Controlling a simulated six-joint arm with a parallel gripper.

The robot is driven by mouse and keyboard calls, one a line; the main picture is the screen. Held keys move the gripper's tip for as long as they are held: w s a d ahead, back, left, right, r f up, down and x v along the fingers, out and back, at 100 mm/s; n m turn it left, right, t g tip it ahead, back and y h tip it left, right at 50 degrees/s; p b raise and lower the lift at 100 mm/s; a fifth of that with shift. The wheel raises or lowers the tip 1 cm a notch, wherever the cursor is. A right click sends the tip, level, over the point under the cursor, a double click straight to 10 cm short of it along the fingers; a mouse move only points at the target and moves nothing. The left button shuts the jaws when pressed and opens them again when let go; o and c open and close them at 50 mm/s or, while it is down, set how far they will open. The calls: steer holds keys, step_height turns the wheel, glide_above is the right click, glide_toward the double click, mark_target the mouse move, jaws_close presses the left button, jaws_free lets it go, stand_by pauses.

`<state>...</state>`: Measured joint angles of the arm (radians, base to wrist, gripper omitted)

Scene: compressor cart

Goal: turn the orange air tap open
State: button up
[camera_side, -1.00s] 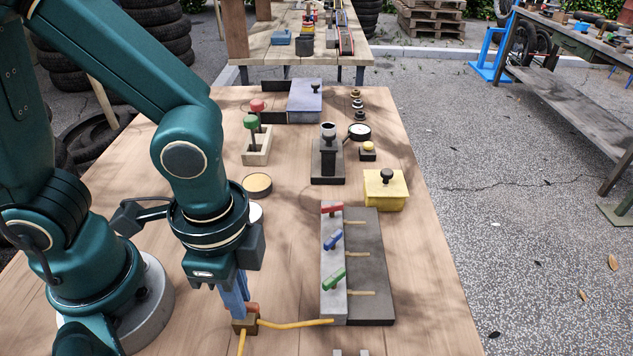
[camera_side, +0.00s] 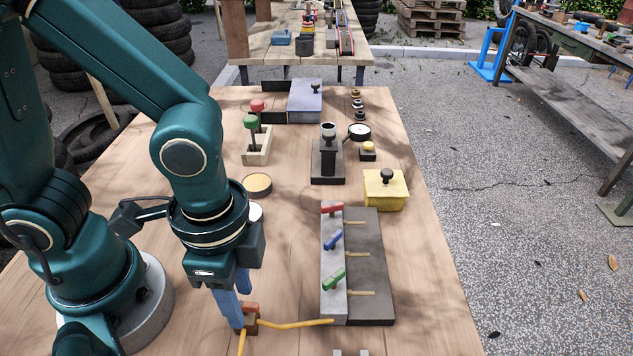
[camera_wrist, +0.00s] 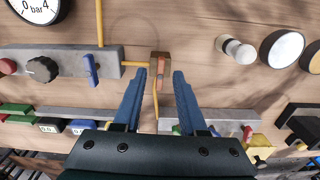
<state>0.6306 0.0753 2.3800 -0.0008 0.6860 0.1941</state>
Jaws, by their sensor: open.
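The orange air tap is a small brown block with an orange handle (camera_side: 251,308). It sits on the table at the front, with yellow hoses joined to it. In the wrist view the block (camera_wrist: 160,58) lies just beyond the fingertips, with its orange handle in line with the gap between them. My gripper (camera_side: 238,312) has two blue fingers pointing down at the tap; in the wrist view the gripper (camera_wrist: 160,73) is open, its fingers apart on either side of the handle's line. In the side view one finger partly hides the block. I cannot tell whether either finger touches the tap.
A grey panel (camera_side: 375,300) with red, blue and green levers stands right of the tap. A yellow hose (camera_side: 295,324) runs toward it. A yellow box (camera_side: 386,199) with a dark knob stands farther back.

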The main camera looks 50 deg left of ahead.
mark_target(241, 303)
steer(key=shift+r, duration=2.5)
steer(key=w+a+r+n+t, duration=0.3)
steer(key=a+r+n+t, duration=0.2)
steer(key=a+n, duration=0.4)
steer(key=shift+w+a+r+t, duration=0.3)
steer(key=shift+a, duration=0.2)
